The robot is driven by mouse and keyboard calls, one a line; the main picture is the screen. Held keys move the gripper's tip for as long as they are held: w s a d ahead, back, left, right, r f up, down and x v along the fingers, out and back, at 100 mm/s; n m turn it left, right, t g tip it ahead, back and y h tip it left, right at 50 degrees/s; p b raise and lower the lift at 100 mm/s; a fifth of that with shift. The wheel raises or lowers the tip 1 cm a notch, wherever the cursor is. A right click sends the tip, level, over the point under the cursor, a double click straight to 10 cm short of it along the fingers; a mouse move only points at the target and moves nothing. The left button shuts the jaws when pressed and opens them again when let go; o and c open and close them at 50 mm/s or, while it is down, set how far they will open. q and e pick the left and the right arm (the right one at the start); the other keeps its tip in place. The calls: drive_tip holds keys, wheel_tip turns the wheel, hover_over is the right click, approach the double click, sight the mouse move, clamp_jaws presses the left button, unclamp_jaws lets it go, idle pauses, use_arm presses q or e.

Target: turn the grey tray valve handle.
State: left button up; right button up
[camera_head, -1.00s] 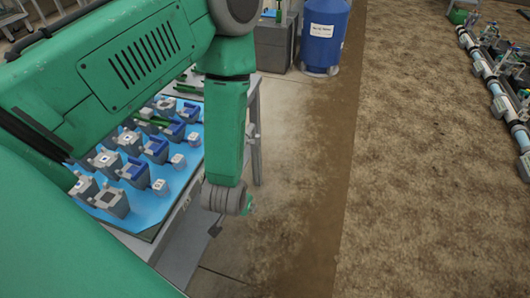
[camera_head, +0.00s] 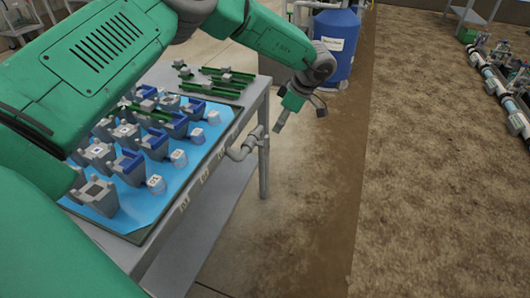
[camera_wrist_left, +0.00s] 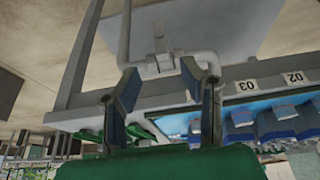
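A grey pipe with a valve fitting (camera_head: 255,138) is on the side edge of the tray table, near its far right leg. It also shows in the wrist view (camera_wrist_left: 160,66), where a grey pipe bends around it. My right gripper is in neither view.
The table (camera_head: 215,190) holds a blue tray (camera_head: 175,185) with several grey and blue pots and green strips behind. My left arm passes over it. A blue barrel (camera_head: 336,40) stands behind the gripper. The soil floor to the right is clear up to the pipes (camera_head: 492,85).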

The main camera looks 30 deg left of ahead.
sight(264, 148)
use_arm(q)
drive_tip(key=b+x, duration=0.2)
drive_tip(key=x, duration=1)
drive_tip(key=shift+a+f, duration=0.1)
drive_tip(key=shift+s+a+f, duration=0.1)
drive_tip(key=shift+a+f, duration=0.3)
drive_tip(key=shift+f, duration=0.15)
